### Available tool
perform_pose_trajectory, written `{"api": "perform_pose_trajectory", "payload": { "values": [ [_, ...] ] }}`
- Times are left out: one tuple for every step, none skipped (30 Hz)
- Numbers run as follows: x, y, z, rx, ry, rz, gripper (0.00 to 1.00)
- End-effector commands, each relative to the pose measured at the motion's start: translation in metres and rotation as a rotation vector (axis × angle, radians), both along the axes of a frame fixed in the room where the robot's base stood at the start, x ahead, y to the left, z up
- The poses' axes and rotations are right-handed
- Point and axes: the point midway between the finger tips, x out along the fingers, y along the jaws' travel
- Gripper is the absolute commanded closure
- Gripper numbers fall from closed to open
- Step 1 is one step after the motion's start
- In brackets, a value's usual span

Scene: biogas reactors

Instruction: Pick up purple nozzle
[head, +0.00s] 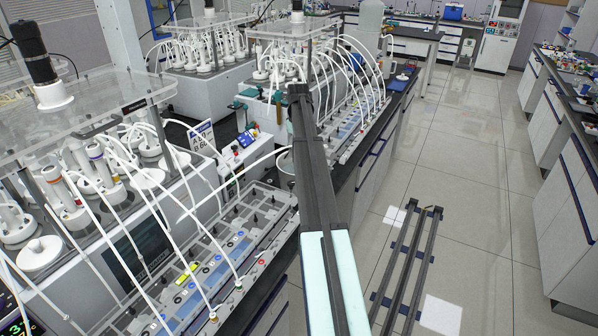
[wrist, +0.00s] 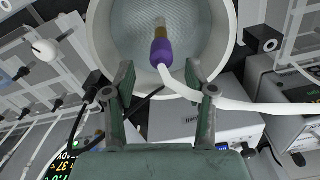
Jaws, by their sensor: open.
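The purple nozzle (wrist: 161,53) has a brown-gold tip and a white tube (wrist: 215,98) running from its near end to the right. In the wrist view it shows against the inside of a round white container (wrist: 99,30); whether it touches the container I cannot tell. My gripper (wrist: 166,98) is open and empty, with one finger on each side of the line to the nozzle. The nozzle appears just beyond the fingertips. The tube passes by the right finger. In the head view my arm hides the gripper area, and I cannot make out the nozzle.
A pale round container (head: 285,163) stands beside my arm in the head view. Reactors with many white tubes (head: 110,165) crowd the left. A rack with coloured ports (head: 190,285) lies along the bench edge. A black cable (wrist: 95,90) runs near the left finger.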

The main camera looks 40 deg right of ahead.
Motion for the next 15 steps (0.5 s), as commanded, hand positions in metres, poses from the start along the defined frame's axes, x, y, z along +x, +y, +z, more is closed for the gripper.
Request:
{"api": "perform_pose_trajectory", "payload": {
  "values": [
    [0.000, 0.000, -0.001, 0.000, 0.000, 0.000, 0.45],
    [0.000, 0.000, -0.002, 0.000, 0.000, 0.000, 0.45],
    [-0.001, 0.000, -0.003, 0.000, 0.000, 0.000, 0.45],
    [-0.002, 0.000, -0.004, 0.000, 0.000, 0.000, 0.45],
    [-0.002, 0.000, -0.006, 0.000, 0.000, 0.000, 0.45],
    [-0.003, 0.001, -0.009, 0.000, 0.000, 0.000, 0.45],
    [-0.004, 0.001, -0.012, 0.001, 0.001, 0.000, 0.45],
    [-0.006, 0.001, -0.015, 0.001, 0.001, 0.000, 0.45],
    [-0.007, 0.001, -0.019, 0.001, 0.002, 0.000, 0.45],
    [-0.008, 0.002, -0.023, 0.001, 0.001, 0.000, 0.45],
    [-0.009, 0.002, -0.027, 0.001, 0.001, 0.000, 0.45],
    [-0.010, 0.002, -0.033, 0.001, 0.002, 0.000, 0.45],
    [-0.009, 0.002, -0.037, 0.001, 0.002, 0.001, 0.45],
    [-0.009, 0.001, -0.041, 0.001, 0.001, 0.001, 0.45],
    [-0.009, 0.001, -0.045, 0.000, 0.001, 0.000, 0.45]
  ]
}}
